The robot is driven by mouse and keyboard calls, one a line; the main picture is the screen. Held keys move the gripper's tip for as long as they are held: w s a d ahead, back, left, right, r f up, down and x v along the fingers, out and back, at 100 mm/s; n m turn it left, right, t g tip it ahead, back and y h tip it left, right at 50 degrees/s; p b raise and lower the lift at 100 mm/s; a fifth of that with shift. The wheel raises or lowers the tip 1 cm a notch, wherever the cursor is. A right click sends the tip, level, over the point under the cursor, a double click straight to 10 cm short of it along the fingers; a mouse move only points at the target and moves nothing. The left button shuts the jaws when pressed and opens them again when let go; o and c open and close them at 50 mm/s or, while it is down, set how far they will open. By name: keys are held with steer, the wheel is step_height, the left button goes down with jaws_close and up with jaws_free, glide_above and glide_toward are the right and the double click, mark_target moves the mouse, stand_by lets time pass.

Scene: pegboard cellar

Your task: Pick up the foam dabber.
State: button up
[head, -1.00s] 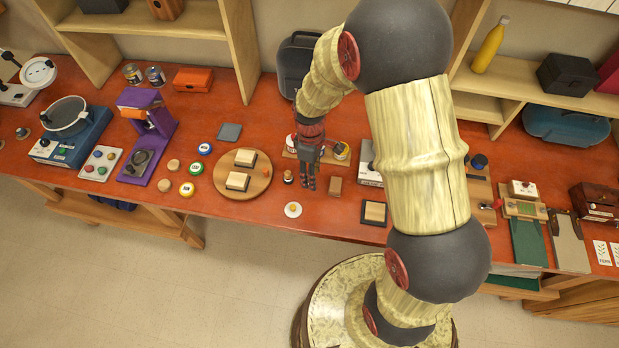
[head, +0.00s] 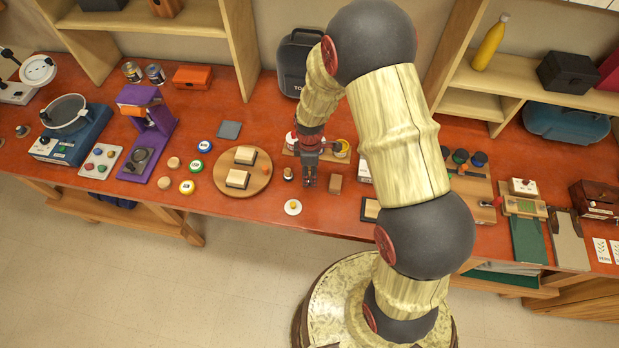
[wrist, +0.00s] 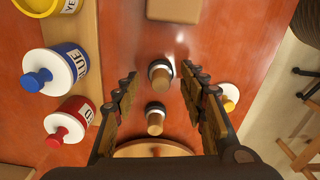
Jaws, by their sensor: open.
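Two small dabbers stand on the red bench, each with a tan wooden handle, a dark collar and a pale base. In the wrist view, the farther dabber (wrist: 160,72) is between the finger lines and the nearer dabber (wrist: 155,118) is closer to my palm. They look alike there, and I cannot tell them apart by kind. My gripper (wrist: 160,88) is open and empty, with a finger on each side and space around the dabbers. In the head view, my gripper (head: 309,184) points down just right of one dabber (head: 288,174); the other is hidden behind it.
A round wooden board (head: 257,187) with blocks lies to the left. Blue (wrist: 68,68), red (wrist: 72,120) and yellow (wrist: 45,8) paint jars stand behind. A white disc with a yellow knob (head: 293,207) is in front.

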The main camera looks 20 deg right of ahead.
steer(key=shift+f, duration=0.3)
steer(key=shift+c, duration=0.6)
jaws_close()
